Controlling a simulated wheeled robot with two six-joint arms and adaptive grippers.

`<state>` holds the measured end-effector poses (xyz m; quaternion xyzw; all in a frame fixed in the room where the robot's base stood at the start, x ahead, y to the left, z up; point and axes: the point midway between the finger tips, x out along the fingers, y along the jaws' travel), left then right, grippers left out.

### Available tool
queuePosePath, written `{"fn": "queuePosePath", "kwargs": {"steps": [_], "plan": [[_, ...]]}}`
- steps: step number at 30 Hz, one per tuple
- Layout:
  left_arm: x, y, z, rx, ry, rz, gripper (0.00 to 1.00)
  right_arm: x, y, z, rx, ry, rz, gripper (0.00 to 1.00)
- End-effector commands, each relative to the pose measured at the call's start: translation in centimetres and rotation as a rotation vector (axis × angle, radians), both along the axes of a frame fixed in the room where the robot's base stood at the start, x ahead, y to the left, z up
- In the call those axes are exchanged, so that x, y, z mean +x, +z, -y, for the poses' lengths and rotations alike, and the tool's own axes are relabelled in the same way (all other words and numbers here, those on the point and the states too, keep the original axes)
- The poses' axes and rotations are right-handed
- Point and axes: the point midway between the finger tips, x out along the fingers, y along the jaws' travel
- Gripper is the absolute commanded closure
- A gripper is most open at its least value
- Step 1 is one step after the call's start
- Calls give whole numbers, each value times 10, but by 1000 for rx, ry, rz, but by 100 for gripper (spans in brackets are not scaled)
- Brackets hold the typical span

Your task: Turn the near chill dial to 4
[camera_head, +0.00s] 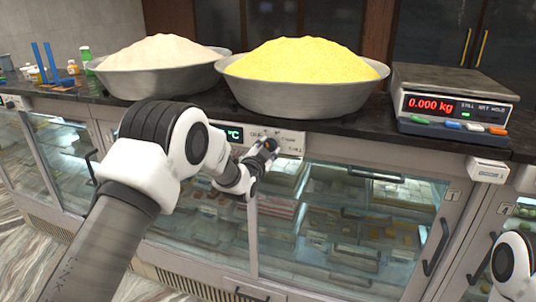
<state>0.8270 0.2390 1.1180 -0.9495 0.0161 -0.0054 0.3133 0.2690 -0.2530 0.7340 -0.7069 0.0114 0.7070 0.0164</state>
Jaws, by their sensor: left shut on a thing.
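The near chill panel (294,135) is a pale strip on the counter front below the yellow heap. A dark display (234,134) on it shows a green °C, its left part hidden by my arm. My left gripper (267,148) is at this panel, shut on the near chill dial. The gripper covers most of the dial, so I cannot read its setting. My right gripper is out of view; only a white and black piece of my right arm shows at the lower right edge.
Glass-fronted cases with door handles (436,248) lie below. Another panel (14,102) is at the far left.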

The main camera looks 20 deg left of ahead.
Motion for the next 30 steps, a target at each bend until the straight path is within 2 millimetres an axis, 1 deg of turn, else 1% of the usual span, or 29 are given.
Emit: {"fn": "queuePosePath", "kwargs": {"steps": [1, 4, 18, 19, 21, 30], "plan": [[0, -1, 0, 15, 0, 2, 96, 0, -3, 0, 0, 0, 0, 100], [0, -1, 0, 41, 0, 1, 96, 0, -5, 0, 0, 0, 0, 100], [0, 0, 0, 62, -1, 2, 96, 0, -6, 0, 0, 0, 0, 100], [0, 0, 0, 62, 0, 2, 58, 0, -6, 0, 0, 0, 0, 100], [0, 0, 0, 61, 0, 2, 36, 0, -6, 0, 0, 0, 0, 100], [0, 0, 0, 61, 0, 2, 36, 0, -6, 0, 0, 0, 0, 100]]}}
